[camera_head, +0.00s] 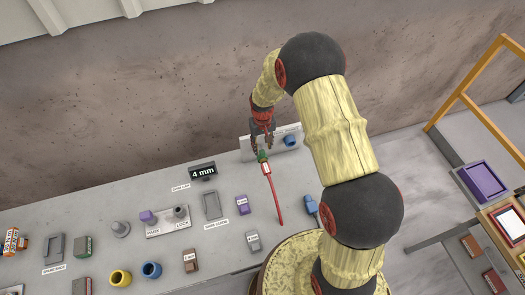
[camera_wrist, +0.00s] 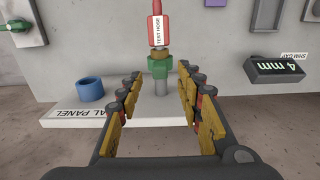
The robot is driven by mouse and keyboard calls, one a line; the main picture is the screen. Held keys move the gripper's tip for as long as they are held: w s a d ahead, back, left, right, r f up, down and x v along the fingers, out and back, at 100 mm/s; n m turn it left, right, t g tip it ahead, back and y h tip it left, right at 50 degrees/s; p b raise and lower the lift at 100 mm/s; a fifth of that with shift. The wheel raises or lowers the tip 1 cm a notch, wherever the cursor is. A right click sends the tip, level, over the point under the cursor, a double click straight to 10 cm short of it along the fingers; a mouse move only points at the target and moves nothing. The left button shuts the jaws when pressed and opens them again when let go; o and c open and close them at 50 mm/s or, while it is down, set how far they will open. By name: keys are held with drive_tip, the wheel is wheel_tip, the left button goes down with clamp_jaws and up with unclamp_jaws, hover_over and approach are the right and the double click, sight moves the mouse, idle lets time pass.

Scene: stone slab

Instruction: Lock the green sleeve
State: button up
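The green sleeve (camera_wrist: 159,68) sits around the joint between a grey stub (camera_wrist: 160,88) below and the red test hose (camera_wrist: 156,25) above, with a brass-coloured collar in between. In the head view the green sleeve (camera_head: 262,156) is at the far end of the red hose (camera_head: 273,195), in front of the white panel (camera_head: 250,153). My gripper (camera_head: 262,142) is open and reaches down at the sleeve. In the wrist view the fingers of my gripper (camera_wrist: 160,76) stand on both sides of the sleeve, with gaps showing. Whether the sleeve is locked I cannot tell.
A blue ring-shaped piece (camera_wrist: 90,88) is on the panel beside the stub. A 4 mm display (camera_head: 202,171) stands to the left. A plate marked PARK and LOCK (camera_head: 165,232) carries a purple piece. Blocks and cups lie further left. A blue tool (camera_head: 311,206) lies right of the hose.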

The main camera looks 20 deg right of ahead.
wheel_tip(320, 180, up, 7)
idle(0.3)
idle(0.5)
